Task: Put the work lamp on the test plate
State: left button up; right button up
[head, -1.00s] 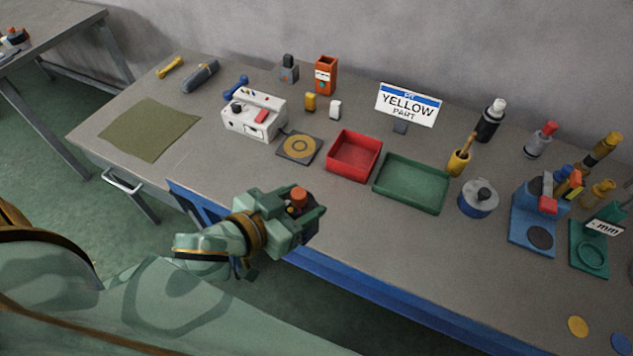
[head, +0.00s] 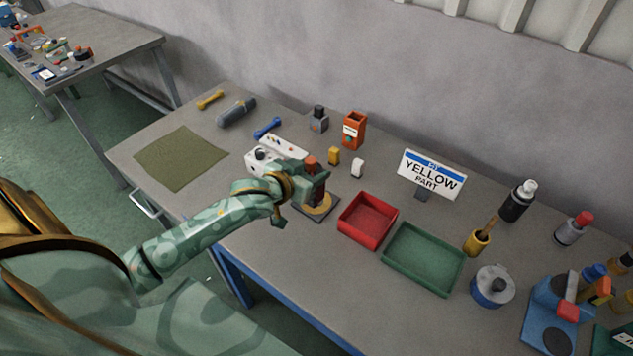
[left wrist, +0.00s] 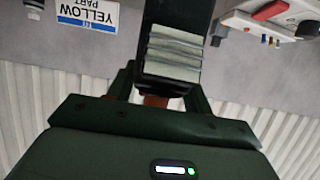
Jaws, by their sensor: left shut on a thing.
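In the left wrist view the lamp (left wrist: 175,50) is a dark body with pale grey bands. The test plate (head: 324,212) is a dark square with a yellow ring beside the white tester box (head: 254,162). The gripper and lamp appear over the plate and hide its back part. I cannot tell whether the lamp touches it. My right gripper is not in view.
A red tray (head: 368,238) and a green tray (head: 410,278) lie right of the plate. Small yellow (head: 334,156) and white (head: 358,168) parts stand behind. An olive mat (head: 180,158) lies at left. The bench front by the plate is clear.

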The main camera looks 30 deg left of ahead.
pick_arm(q)
jog(key=w+a+f+b, duration=0.2)
jog(key=w+f, duration=0.4)
jog(key=f, duration=0.4)
jog(key=shift+w+a+b, duration=0.35)
jog(key=shift+a+b, duration=0.05)
jog(key=shift+b, duration=0.4)
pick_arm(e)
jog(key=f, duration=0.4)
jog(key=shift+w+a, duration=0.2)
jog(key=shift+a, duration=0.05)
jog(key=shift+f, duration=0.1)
pick_arm(q)
jog(key=o, duration=1.2)
jog(key=shift+f, duration=0.15)
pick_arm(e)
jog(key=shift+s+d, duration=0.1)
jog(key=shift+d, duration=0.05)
